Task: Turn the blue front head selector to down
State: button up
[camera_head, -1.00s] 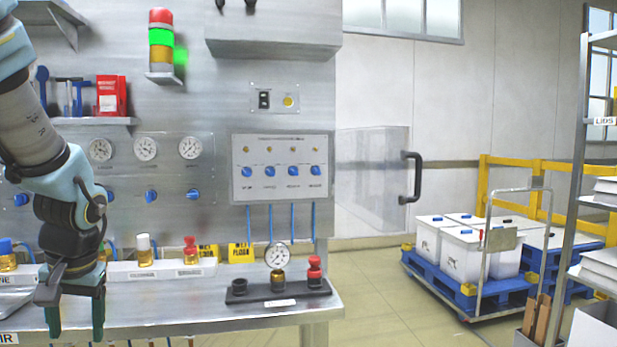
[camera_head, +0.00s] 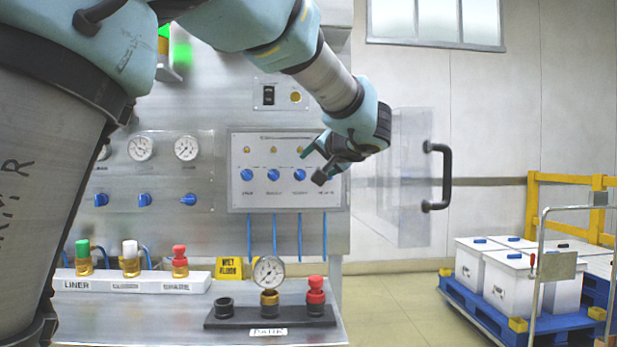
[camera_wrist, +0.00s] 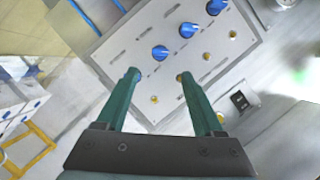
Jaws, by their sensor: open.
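Several blue selectors sit in a row on a pale panel (camera_head: 238,145). Their labels are too small to read, so I cannot tell which is the front head selector. The third from the left (camera_head: 299,175) shows beside my gripper (camera_head: 311,167). The rightmost blue selector (camera_head: 327,175) is partly hidden by my gripper. In the wrist view the panel appears upside down. A blue selector (camera_wrist: 160,53) shows just beyond the gap between the open, empty fingers of my gripper (camera_wrist: 158,76). The left finger largely hides another knob. Contact cannot be told.
Indicator lamps (camera_head: 273,150) sit above the selectors, and blue hoses (camera_head: 275,235) hang below. A clear door with a black handle (camera_head: 437,178) stands right of the panel. My arm blocks the left.

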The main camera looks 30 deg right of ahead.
aim_at(301, 174)
jog(key=p+x, duration=0.2)
jog(key=x, duration=0.8)
jog(key=shift+a+f+p, duration=0.1)
jog(key=shift+p, duration=0.3)
jog(key=shift+c, duration=0.2)
grip_shut()
